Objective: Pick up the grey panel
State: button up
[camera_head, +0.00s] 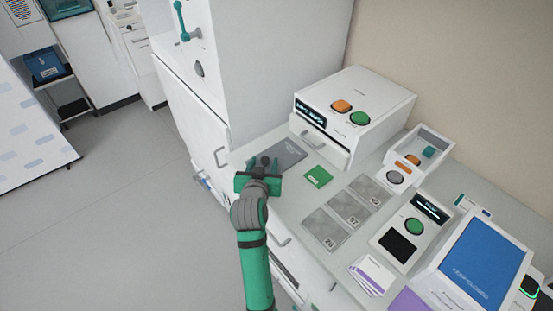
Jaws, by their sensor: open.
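A dark grey flat panel (284,153) lies on the light counter, near its left edge and in front of the white machine. My gripper (264,161) is at the panel's near left side, with its dark fingers apart and nothing seen between them. The fingers overlap the panel's left part in the picture and hide some of it. I cannot tell whether they touch it or hover above it. Three lighter grey numbered plates (347,216) lie in a row further right on the counter.
A small green card (318,177) lies just right of the panel. The white machine (354,110) with orange and green buttons stands behind. A device with a green button (415,226), a blue-topped box (482,262) and purple-edged cards (373,275) fill the right. Open floor (140,230) lies left.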

grip_shut()
jog(key=shift+r, duration=0.15)
